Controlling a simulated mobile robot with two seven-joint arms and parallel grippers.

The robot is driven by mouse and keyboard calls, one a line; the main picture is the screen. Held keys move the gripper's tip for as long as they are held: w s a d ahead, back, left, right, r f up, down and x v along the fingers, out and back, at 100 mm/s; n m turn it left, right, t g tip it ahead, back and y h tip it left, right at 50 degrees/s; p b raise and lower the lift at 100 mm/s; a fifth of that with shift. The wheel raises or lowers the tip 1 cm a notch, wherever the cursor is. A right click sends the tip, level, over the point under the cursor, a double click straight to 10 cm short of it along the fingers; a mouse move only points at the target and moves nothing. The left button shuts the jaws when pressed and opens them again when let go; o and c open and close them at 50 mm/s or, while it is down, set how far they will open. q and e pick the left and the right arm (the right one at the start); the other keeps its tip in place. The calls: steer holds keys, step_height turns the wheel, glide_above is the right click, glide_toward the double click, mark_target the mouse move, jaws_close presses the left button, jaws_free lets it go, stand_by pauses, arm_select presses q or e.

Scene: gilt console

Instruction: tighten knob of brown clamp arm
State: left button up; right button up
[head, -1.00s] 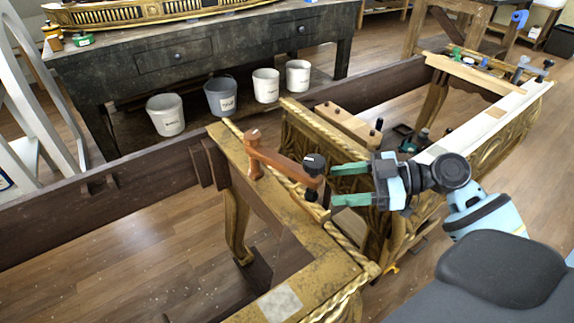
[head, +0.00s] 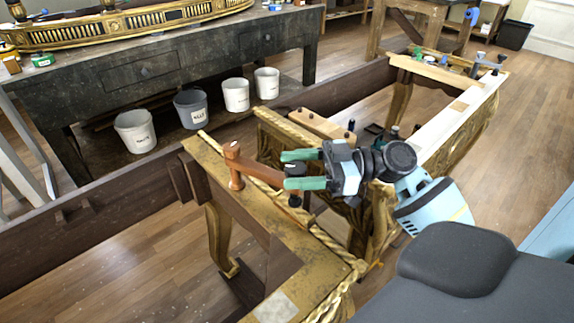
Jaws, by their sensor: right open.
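The brown clamp arm (head: 262,171) lies across the gilt frame rail, its post end standing on the rail at the left. Its black knob (head: 294,170) is at the right end, with a dark foot showing below. My right gripper (head: 286,170) comes in from the right with its two green fingers open. In the picture the knob lies between the fingers, one beyond it and one on the near side. I cannot tell whether either finger touches it. The near finger hides part of the clamp's right end. My left gripper is out of view.
The gilt frame (head: 240,201) has raised carved edges close under my right gripper. A pale wooden bar (head: 321,126) lies just beyond. Buckets (head: 190,109) stand under the dark workbench (head: 150,75) at the back. The space above the clamp is clear.

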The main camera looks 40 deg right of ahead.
steer(key=shift+x, duration=1.1)
steer(key=c, duration=1)
steer(key=shift+m+t+h, duration=0.3)
steer(key=shift+m+t, duration=0.1)
steer(key=shift+t, duration=0.1)
